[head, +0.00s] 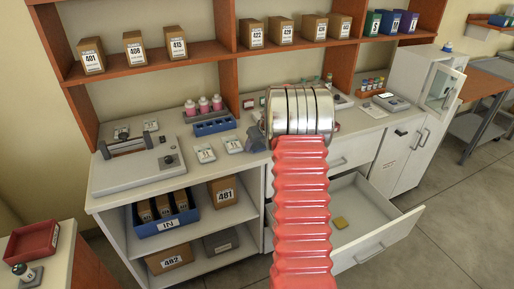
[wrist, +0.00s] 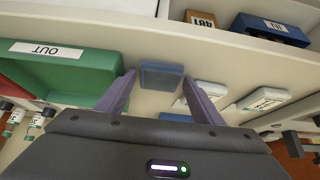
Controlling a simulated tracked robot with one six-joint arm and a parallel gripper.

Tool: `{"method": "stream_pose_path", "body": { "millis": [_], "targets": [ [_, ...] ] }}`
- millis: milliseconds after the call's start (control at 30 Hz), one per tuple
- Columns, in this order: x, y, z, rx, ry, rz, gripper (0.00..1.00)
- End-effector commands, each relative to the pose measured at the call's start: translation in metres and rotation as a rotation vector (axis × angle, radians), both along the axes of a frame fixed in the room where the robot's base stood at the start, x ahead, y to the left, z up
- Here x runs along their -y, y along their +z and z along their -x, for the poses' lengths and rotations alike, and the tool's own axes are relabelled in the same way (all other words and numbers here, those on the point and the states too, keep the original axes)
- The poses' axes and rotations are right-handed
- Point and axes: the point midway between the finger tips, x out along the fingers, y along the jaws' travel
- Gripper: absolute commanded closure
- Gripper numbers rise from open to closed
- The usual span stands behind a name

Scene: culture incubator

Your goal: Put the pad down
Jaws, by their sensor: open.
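A blue-grey block, which looks like the pad (wrist: 160,75), lies on the white counter near its front edge in the wrist view. My gripper (wrist: 158,84) is open, with one purple finger on each side of the block. A gap shows at the right finger; I cannot tell whether the left finger touches it. In the head view my red arm hides most of the gripper, and a dark blue-grey shape beside it is too small to tell apart. A small yellow piece (head: 340,223) lies in the open drawer (head: 377,222).
A green OUT tray (wrist: 75,75) stands left of the gripper in the wrist view. White labelled items (head: 205,154) lie close by on the counter. The drawer juts out below.

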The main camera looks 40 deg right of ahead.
Motion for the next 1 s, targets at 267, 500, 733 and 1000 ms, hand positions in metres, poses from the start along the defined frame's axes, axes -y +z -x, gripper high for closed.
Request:
{"method": "stream_pose_path", "body": {
  "millis": [267, 500, 733, 1000],
  "targets": [
    [0.0000, 0.0001, 0.0003, 0.000, 0.000, 0.000, 0.39],
    [0.0002, 0.0001, 0.0005, -0.001, 0.000, 0.000, 0.45],
    [0.0003, 0.0002, 0.0006, 0.000, 0.000, 0.000, 0.61],
    [0.0003, 0.0002, 0.0006, 0.000, 0.000, 0.000, 0.74]
  ]
}}
